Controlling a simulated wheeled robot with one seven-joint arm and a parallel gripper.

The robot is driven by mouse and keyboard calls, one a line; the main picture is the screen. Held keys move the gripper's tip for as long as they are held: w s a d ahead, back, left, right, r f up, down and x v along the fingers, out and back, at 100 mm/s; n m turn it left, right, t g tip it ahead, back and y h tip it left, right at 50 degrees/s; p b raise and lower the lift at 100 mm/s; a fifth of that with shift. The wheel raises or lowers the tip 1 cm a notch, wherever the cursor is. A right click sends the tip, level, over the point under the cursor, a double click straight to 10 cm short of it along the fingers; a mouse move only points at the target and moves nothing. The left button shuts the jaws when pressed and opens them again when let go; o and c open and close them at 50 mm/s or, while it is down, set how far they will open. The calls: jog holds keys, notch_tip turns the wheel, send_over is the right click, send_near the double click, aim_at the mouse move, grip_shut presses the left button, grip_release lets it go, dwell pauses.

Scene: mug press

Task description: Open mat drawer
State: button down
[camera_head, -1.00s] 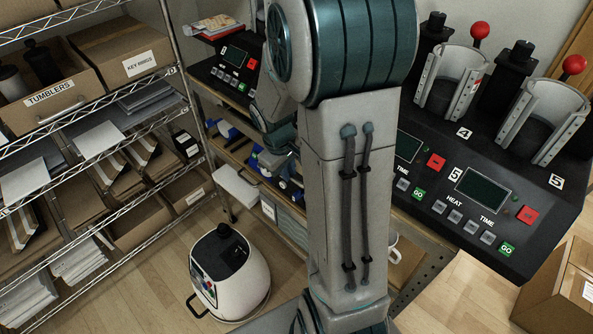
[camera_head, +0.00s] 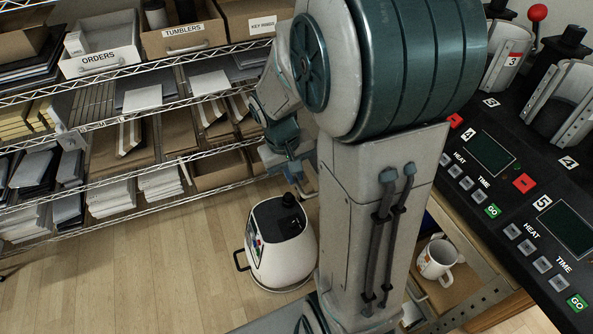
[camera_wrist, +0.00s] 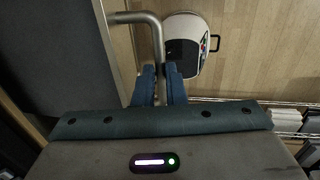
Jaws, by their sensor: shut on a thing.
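In the wrist view, my gripper (camera_wrist: 160,78) has its blue fingers closed around one end of a bent grey metal handle (camera_wrist: 156,38). The handle runs left to the pale edge of a dark grey, flat-surfaced body (camera_wrist: 50,50), seemingly the mat drawer. In the head view, my gripper (camera_head: 288,165) shows small and partly visible behind my arm. My arm hides most of the drawer there, so how far it stands out cannot be told.
A white rounded floor machine (camera_head: 280,245) stands on the wooden floor, close beyond my gripper. A wire shelf (camera_head: 130,120) with boxes and paper lines the back. Mug presses (camera_head: 500,170) stand on the bench at right, with a mug (camera_head: 437,260) below. Floor at left is clear.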

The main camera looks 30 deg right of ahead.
jog(key=shift+a, duration=0.15)
jog(key=c, duration=1.5)
grip_release()
jog(key=a+r, duration=0.1)
jog(key=r, duration=0.8)
jog(key=a+r, duration=0.1)
jog(key=r, duration=0.3)
jog(key=shift+a+r, duration=0.3)
jog(key=shift+r, duration=0.05)
jog(key=shift+s+a+f+n+t+y, duration=0.15)
jog(key=shift+s+a+f+t+y, duration=0.35)
jog(key=shift+s, duration=1.3)
jog(key=shift+s+a+f+n+t+y, duration=0.15)
jog(key=shift+s+a+f+t, duration=0.4)
jog(key=shift+s+a+f, duration=0.9)
jog(key=shift+s+a+f+n+t+y, duration=0.1)
jog(key=shift+s+a+f+t+y, duration=0.35)
jog(key=shift+s, duration=1.7)
